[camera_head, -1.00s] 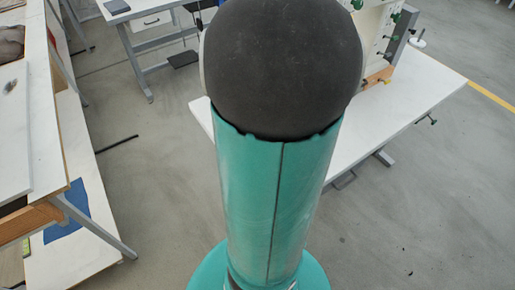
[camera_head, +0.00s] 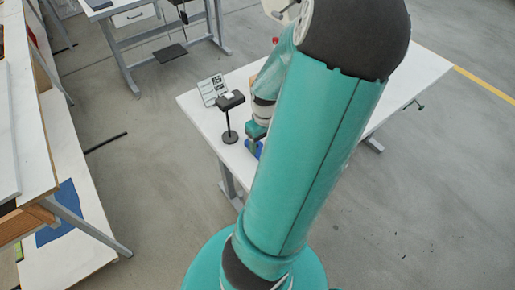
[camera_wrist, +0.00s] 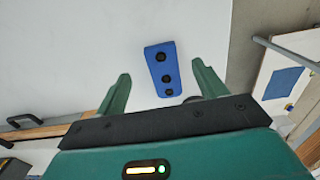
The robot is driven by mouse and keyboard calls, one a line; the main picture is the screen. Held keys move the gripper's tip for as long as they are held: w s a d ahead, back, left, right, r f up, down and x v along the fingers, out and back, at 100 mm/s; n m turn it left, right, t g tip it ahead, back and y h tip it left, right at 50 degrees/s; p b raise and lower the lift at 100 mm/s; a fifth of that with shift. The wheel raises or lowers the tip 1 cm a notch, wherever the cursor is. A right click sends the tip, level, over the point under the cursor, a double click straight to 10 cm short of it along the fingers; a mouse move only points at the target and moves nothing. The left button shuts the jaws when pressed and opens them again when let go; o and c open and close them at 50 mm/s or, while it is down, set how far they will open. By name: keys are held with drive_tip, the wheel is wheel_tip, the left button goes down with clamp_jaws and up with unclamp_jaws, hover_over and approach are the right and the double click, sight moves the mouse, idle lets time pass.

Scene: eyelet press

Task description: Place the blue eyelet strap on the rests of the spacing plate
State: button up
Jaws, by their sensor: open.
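The blue eyelet strap (camera_wrist: 161,70) lies on the white table, with three dark round eyelets in a row along it. In the wrist view my gripper (camera_wrist: 161,72) is open and empty, its green fingers one on each side of the strap in the picture. The strap shows clear of both fingers, and its lower end comes close to the right finger in the picture. In the head view a blue patch of the strap (camera_head: 259,150) shows just below my gripper (camera_head: 255,136), partly hidden by my arm. I cannot make out the spacing plate in the current views.
The white table (camera_head: 195,108) also bears a black stand (camera_head: 230,118) and a printed card (camera_head: 212,89), left of my gripper. My arm hides much of the tabletop.

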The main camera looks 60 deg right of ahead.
drive_tip(key=shift+w+f, duration=0.2)
drive_tip(key=shift+f, duration=2.45)
drive_tip(key=c, duration=1.1)
drive_tip(key=shift+r, duration=0.25)
drive_tip(key=shift+c, duration=0.2)
